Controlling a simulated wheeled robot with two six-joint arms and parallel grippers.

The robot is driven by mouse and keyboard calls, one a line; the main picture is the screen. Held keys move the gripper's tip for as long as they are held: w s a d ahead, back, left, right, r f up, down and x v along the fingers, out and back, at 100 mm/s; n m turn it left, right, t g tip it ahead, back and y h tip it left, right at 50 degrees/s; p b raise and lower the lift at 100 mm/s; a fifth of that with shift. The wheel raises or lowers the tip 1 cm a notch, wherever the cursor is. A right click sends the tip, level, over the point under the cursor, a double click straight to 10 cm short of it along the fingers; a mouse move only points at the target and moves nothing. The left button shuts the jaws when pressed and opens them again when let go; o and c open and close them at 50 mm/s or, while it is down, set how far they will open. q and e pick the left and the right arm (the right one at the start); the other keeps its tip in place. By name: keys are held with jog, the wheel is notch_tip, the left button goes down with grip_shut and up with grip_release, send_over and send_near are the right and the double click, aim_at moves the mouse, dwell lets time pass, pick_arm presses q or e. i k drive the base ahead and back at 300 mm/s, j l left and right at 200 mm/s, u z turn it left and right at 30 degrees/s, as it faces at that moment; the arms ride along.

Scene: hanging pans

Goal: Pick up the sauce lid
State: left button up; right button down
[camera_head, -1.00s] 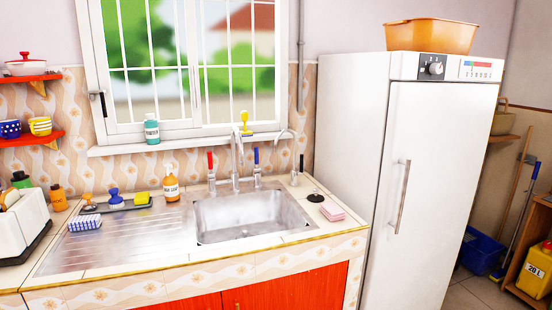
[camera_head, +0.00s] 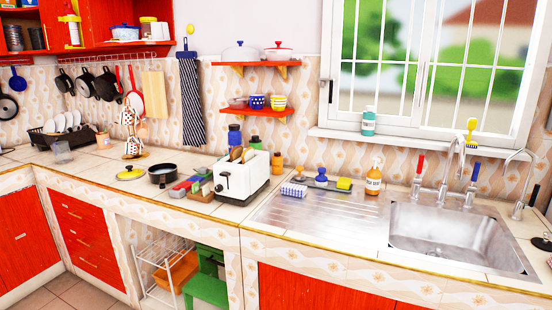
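A yellow lid with a dark knob (camera_head: 131,173) lies on the tiled counter, left of the centre of the view. It looks like the sauce lid. A small dark saucepan (camera_head: 162,175) stands open just to its right, apart from or barely beside it; I cannot tell if they touch. Two other lidded pots, a blue-and-white one (camera_head: 240,53) and a red-and-white one (camera_head: 278,52), sit on the upper red shelf. Neither of my grippers is in view.
A white toaster (camera_head: 241,178) with bread and several small boxes (camera_head: 192,186) stand right of the saucepan. The steel sink (camera_head: 450,236) is at the right. Below the counter are a green stool (camera_head: 207,285) and a white rack (camera_head: 160,262).

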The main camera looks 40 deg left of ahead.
aim_at(130, 174)
jog(key=u, duration=2.3)
